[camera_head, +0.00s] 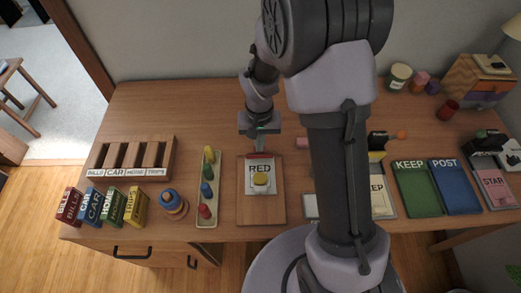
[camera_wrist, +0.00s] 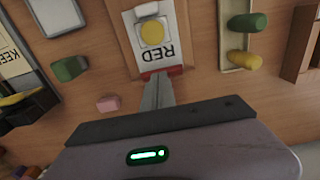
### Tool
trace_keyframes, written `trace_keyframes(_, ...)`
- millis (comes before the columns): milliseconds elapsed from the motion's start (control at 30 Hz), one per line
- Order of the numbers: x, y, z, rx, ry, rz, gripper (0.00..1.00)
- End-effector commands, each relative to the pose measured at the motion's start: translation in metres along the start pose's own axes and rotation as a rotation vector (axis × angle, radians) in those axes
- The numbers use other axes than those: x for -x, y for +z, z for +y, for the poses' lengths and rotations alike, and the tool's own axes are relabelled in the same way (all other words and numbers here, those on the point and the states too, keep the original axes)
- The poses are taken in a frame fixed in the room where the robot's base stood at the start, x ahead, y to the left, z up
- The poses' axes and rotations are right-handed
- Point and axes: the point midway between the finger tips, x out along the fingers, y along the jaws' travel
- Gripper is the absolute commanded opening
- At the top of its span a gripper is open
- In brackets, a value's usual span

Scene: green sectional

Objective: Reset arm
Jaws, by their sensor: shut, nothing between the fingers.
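My arm rises from the front of the desk and reaches over its middle in the head view. My gripper (camera_head: 259,150) points down just behind a clipboard (camera_head: 246,212) that bears a sheet marked RED (camera_head: 261,168). A yellow round piece (camera_head: 261,180) lies on that sheet. In the wrist view my gripper's fingers (camera_wrist: 157,92) are together and empty, with their tips near the red clip (camera_wrist: 161,72) at the top of the sheet. I cannot tell whether they touch it. My arm hides part of the desk to the right of the clipboard.
Left of the clipboard is a tray (camera_head: 198,219) of coloured pegs, with a slotted rack (camera_head: 169,160) and labelled boxes beyond. To the right are a green KEEP tray (camera_head: 433,202) and a blue POST tray (camera_head: 468,201). The desk's back left (camera_head: 180,105) is clear.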

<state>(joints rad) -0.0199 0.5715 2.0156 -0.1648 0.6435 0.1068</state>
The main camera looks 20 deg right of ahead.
Motion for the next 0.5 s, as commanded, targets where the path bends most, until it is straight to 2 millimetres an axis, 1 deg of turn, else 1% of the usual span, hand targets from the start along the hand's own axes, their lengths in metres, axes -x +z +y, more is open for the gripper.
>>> trace_keyframes(33, 0.0095, -0.0002, 0.0, 0.0, 0.0, 0.001, 0.0)
trace_keyframes(100, 0.0151, -0.0002, 0.0, 0.0, 0.0, 0.001, 0.0)
trace_keyframes(500, 0.014, -0.0001, 0.0, 0.0, 0.0, 0.001, 0.0)
